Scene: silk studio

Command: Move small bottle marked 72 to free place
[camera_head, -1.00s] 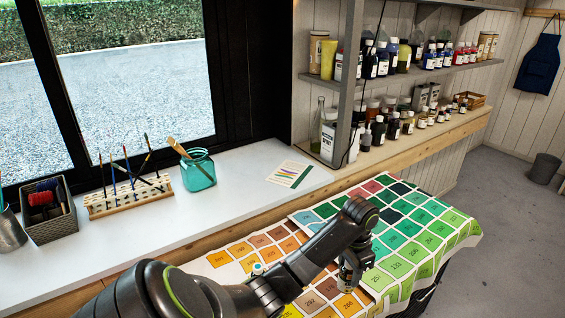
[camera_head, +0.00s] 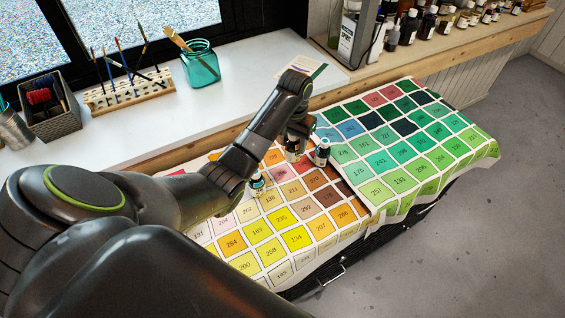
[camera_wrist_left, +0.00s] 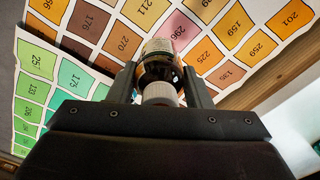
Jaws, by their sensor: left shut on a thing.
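My left gripper (camera_head: 297,132) is over the color charts, near the back edge of the bench. In the left wrist view, my left gripper (camera_wrist_left: 162,85) is shut on a small dark bottle (camera_wrist_left: 160,70) with a white cap and pale label. The held bottle (camera_head: 292,150) shows under the gripper in the head view, partly hidden by it. Another small dark bottle (camera_head: 322,153) with a pale label is just right of it. A third small bottle (camera_head: 257,184) stands on the orange chart, close beside my arm. The numbers on the labels are too small to read. My right gripper is out of view.
An orange-yellow numbered chart (camera_head: 232,244) and a green one (camera_head: 385,163) cover the bench. A white counter (camera_head: 150,137) behind holds a brush rack (camera_head: 128,92), a teal jar (camera_head: 201,68) and a dark basket (camera_head: 50,117). Several bottles stand on the shelf at the upper right.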

